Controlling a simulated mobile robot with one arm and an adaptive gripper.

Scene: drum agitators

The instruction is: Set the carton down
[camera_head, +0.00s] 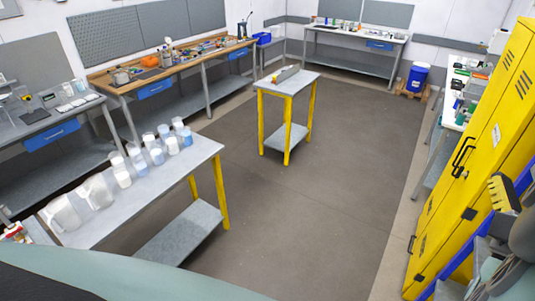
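I cannot make out a carton for certain. A small white-and-red item (16,232) sits at the lower left, by the near end of the front table, too small and cut off to identify. The front table (203,148) has a grey top and yellow legs and holds several white and clear containers in rows. My gripper is not clearly visible. A pale green surface, probably part of my own body, covers the bottom left and hides what is behind it.
A small yellow-legged table (289,84) with a long grey item stands mid-room. Workbenches (190,65) line the left and back walls. A yellow cabinet (478,150) and blue bins stand on the right. A blue drum (417,77) is at the back right. The middle floor (310,200) is clear.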

